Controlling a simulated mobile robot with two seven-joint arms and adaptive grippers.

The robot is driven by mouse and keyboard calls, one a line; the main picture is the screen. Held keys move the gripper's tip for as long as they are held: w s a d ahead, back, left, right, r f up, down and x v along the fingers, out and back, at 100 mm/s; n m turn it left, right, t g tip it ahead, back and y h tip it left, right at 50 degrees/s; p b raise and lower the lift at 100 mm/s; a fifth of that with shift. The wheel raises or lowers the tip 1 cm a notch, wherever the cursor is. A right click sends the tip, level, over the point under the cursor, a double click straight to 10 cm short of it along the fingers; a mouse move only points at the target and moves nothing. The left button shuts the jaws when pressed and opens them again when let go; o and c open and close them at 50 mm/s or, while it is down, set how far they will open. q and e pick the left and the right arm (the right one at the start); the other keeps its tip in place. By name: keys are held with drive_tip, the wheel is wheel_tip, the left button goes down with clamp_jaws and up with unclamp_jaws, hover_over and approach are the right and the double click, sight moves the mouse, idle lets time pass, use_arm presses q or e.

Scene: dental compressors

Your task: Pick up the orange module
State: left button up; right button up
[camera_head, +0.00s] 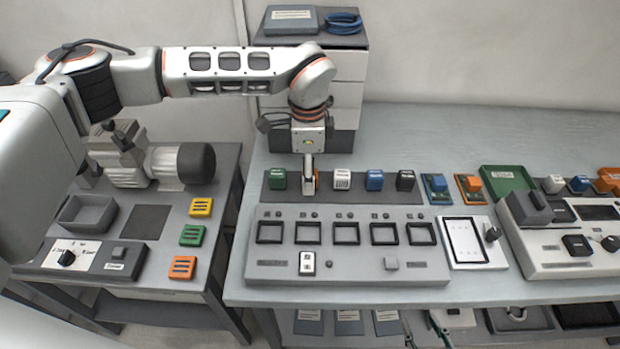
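The orange module (317,180) stands in the row on the dark rack strip, between a green module (278,179) and a white module (342,179). Only a thin orange edge of it shows beside my gripper.
A blue module (375,180) and a black module (405,181) stand further right in the row. The grey panel with empty square frames (346,264) lies in front. The left bench (150,222) holds a compressor (160,162) and green, yellow and orange blocks.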

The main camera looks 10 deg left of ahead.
use_arm(q)
clamp_jaws()
drive_tip(key=shift+r, duration=0.1)
